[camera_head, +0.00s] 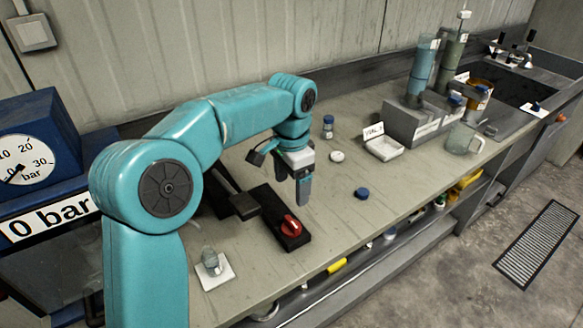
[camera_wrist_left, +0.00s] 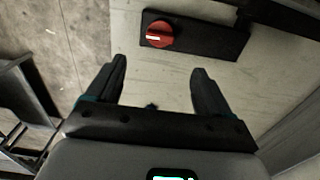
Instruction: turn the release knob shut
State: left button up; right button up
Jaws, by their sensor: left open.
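The red release knob (camera_head: 291,226) sits on the end of a black base plate (camera_head: 275,209) on the bench. It also shows in the left wrist view (camera_wrist_left: 159,35), with a pale mark across it, on its black plate (camera_wrist_left: 205,42). My left gripper (camera_head: 303,190) points down above the bench, just behind the knob in the head view. In the left wrist view its two fingers (camera_wrist_left: 158,88) are spread apart with nothing between them, and the knob lies beyond the fingertips, not touching them. My right gripper is not in view.
A blue gauge (camera_head: 27,160) stands at the left above a "0 bar" sign (camera_head: 48,217). A blue cap (camera_head: 362,193), a white lid (camera_head: 337,156) and a small jar (camera_head: 328,127) lie around the gripper. A grey rack (camera_head: 418,122) holds tall cylinders. The bench's front edge is close to the knob.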

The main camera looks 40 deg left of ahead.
pick_arm(q)
notch_tip(320, 180, up, 4)
jog(key=shift+r, duration=0.15)
dwell(0.6)
